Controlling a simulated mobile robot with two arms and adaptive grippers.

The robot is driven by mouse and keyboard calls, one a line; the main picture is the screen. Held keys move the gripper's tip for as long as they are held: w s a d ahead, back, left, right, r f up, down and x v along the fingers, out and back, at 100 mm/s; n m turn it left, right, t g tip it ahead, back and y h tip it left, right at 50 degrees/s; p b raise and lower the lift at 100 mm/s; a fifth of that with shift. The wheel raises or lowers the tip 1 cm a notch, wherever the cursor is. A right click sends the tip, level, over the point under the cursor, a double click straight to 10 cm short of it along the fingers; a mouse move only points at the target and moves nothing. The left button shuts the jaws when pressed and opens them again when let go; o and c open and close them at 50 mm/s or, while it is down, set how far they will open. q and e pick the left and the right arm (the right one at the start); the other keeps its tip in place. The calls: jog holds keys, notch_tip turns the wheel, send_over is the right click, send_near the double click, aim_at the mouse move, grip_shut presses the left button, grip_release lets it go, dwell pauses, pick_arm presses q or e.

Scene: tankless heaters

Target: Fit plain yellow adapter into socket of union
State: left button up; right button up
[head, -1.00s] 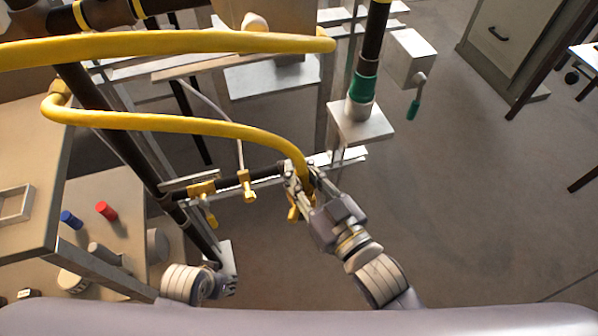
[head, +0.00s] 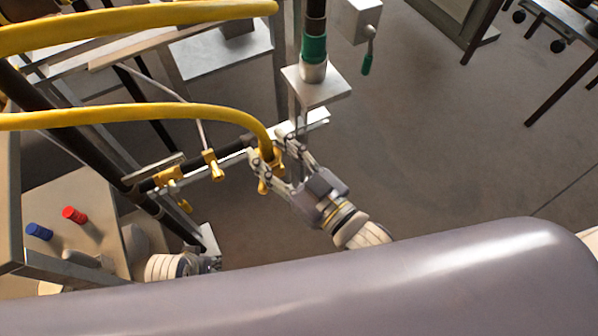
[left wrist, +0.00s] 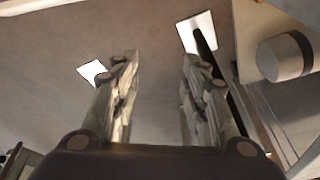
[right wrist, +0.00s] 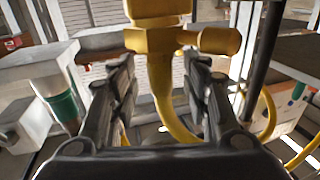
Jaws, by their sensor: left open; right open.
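A yellow fitting (right wrist: 155,42) with a side branch stands at the top of the right wrist view, with a yellow hose (right wrist: 165,95) behind it. My right gripper (head: 268,147) is open around the end of the yellow hose (head: 235,118) and the yellow fitting (head: 264,186) there. In its wrist view the fingers (right wrist: 163,80) stand apart on both sides and do not visibly close on anything. My left gripper (head: 213,264) is low at the left; its wrist view shows open, empty fingers (left wrist: 158,75) over floor. I cannot tell which yellow piece is the plain adapter or the union.
A dark pipe (head: 232,158) carries yellow valves (head: 212,166). A blue cylinder (head: 39,231) and a red cylinder (head: 74,214) stand on a table (head: 95,255) at left. A green-banded pipe (head: 313,48) meets a metal plate (head: 318,85).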

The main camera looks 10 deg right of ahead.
pick_arm(q)
jog(key=shift+f, duration=0.75)
pick_arm(e)
jog(key=v, duration=0.9)
jog(key=shift+f, duration=0.1)
jog(key=w+d+f+m+g+h, duration=0.1)
jog(key=w+d+f+g+h, duration=0.25)
jog(key=f, duration=0.65)
jog(key=d+f+m+g+h, duration=0.2)
jog(key=d+f+h, duration=0.3)
jog(key=f, duration=0.5)
pick_arm(q)
jog(key=shift+w+r, duration=0.1)
jog(key=shift+w, duration=0.1)
pick_arm(e)
jog(key=s+d+f+g, duration=0.2)
jog(key=s+f+g, duration=0.1)
jog(key=f, duration=0.2)
jog(key=s+d+f+m+g+h, duration=0.1)
jog(key=s+d+f+g, duration=0.2)
jog(key=f, duration=0.3)
jog(key=shift+s+d+m+g, duration=0.25)
jog(key=shift+s+m+g, duration=0.1)
jog(key=shift+s, duration=0.25)
